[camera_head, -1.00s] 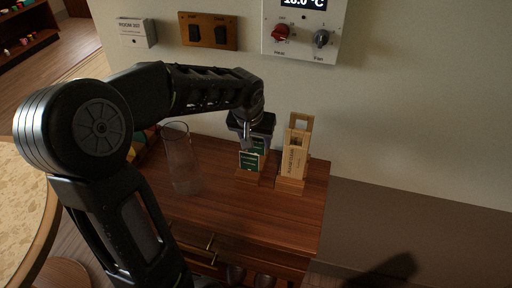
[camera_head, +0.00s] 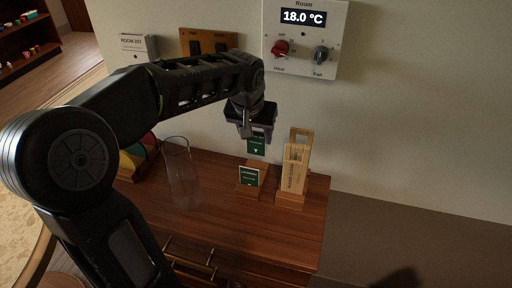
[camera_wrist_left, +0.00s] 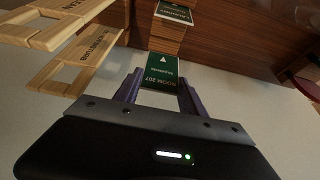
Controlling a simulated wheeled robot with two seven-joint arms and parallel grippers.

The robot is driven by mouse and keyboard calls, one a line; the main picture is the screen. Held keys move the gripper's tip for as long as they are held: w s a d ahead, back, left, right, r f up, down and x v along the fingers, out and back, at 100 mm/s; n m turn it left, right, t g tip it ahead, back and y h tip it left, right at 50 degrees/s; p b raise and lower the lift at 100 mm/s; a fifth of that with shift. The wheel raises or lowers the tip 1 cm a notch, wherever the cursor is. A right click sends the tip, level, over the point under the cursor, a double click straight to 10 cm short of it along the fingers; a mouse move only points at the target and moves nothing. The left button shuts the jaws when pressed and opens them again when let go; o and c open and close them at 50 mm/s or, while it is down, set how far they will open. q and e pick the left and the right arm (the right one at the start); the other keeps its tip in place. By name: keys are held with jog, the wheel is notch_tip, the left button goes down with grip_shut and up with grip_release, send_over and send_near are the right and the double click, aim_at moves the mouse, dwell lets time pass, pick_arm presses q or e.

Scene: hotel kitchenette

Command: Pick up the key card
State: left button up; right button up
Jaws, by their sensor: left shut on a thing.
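The green key card (camera_head: 257,146), with white lettering "ROOM 207" and an arrow in the left wrist view (camera_wrist_left: 160,76), hangs from my left gripper (camera_head: 255,133). That gripper is shut on it, with its purple fingers (camera_wrist_left: 159,93) at the card's two sides in the wrist view. The card is above a small wooden holder (camera_head: 249,190) on the cabinet. Another green and white card (camera_head: 249,176) stands in that holder. My right gripper does not show.
Wooden door-hanger tags (camera_head: 294,166) stand in a block right of the holder. A clear glass (camera_head: 180,175) stands to its left. The wall behind carries a thermostat (camera_head: 304,38), a switch plate (camera_head: 190,38) and a room sign (camera_head: 137,46). The cabinet's front top (camera_head: 240,225) is clear.

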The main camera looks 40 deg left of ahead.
pick_arm(q)
jog(key=shift+r, duration=1.4)
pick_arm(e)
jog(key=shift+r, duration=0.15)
